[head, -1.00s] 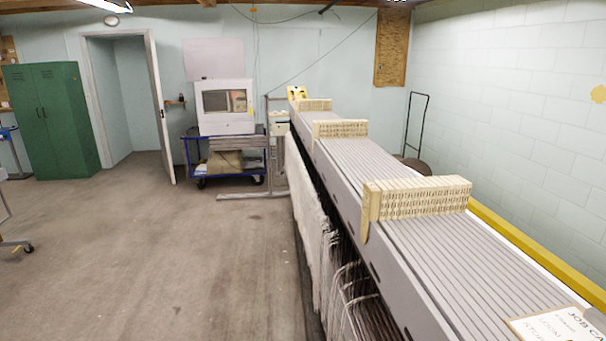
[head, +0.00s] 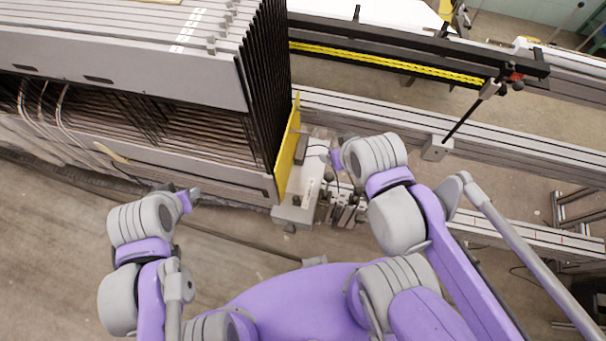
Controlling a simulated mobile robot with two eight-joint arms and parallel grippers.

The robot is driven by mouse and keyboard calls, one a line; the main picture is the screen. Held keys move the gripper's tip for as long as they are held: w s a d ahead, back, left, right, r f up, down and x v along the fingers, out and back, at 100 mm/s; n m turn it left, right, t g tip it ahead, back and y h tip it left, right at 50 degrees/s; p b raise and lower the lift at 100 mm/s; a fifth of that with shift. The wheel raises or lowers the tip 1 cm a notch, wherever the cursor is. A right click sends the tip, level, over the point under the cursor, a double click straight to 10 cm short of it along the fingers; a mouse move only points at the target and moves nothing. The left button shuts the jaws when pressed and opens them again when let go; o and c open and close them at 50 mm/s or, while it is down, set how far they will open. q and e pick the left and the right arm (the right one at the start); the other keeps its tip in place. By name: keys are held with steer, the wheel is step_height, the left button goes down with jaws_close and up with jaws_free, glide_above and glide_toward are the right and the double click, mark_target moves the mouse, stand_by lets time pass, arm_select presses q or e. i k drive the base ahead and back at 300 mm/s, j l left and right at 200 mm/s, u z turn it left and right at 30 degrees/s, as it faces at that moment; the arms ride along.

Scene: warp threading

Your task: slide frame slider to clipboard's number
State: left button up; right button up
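No part here can be named with certainty as the frame slider. A grey block (head: 435,148) with a black rod sits on the long grey rail (head: 530,170) at the right. A black bar with a yellow strip (head: 390,63) runs above that rail. The clipboard's number is not readable; only a thin tan edge (head: 150,2) shows at the top left. My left gripper (head: 191,195) is in front of the grey machine, touching nothing I can make out. My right gripper (head: 338,156) is beside the yellow plate and a grey mechanism. Its fingers are too small to judge.
A row of black upright plates (head: 262,90) ends the grey machine body (head: 120,60) at left. A yellow plate (head: 287,150) stands beside a grey mechanism (head: 300,200) near my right gripper. Bare floor (head: 60,250) lies at the lower left.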

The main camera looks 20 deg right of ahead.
mark_target(297, 201)
steer(key=k+l, duration=0.2)
steer(key=k, duration=0.15)
steer(key=k+l, duration=0.25)
steer(key=l+u, duration=0.1)
steer(key=u, duration=0.65)
steer(key=k, duration=0.05)
